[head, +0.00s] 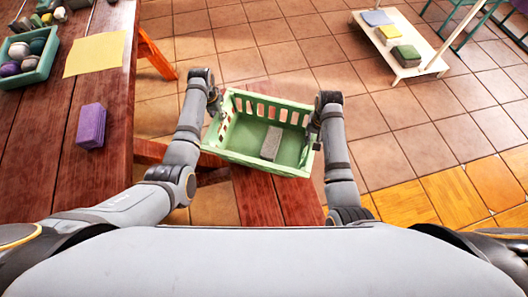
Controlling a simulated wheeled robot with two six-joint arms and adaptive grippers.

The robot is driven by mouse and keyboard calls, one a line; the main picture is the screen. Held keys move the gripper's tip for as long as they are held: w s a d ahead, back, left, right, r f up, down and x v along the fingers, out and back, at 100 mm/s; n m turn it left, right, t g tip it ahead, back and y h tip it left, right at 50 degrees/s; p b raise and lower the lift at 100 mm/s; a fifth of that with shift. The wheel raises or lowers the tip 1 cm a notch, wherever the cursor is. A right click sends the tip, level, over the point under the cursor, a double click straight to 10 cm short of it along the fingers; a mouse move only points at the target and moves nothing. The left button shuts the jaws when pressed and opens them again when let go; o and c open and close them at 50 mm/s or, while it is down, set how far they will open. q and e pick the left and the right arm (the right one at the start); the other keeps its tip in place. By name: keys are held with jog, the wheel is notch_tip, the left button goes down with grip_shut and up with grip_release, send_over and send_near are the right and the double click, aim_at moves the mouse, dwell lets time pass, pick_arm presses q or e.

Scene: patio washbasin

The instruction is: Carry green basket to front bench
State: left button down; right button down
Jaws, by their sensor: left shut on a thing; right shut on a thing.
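The green basket (250,162) hangs between my two grippers in the middle of the head view, slightly tilted, with slotted walls. A grey block (271,143) lies inside it. My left gripper (214,99) is shut on the basket's left end. My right gripper (315,122) is shut on its right end. Both fingertips are partly hidden by the wrists. Below the basket a reddish wooden plank surface (285,203) shows; I cannot tell whether it is the front bench or whether the basket touches it.
A red wooden table (40,140) at the left holds a purple block (91,126), a yellow sheet (96,54) and a teal crate (42,67) of round items. An orange trestle leg (155,55) stands beside it. A low wooden rack (400,62) is far right. Tiled floor between is clear.

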pick_arm(q)
jog(key=shift+a, duration=0.15)
pick_arm(e)
jog(key=shift+d, duration=0.1)
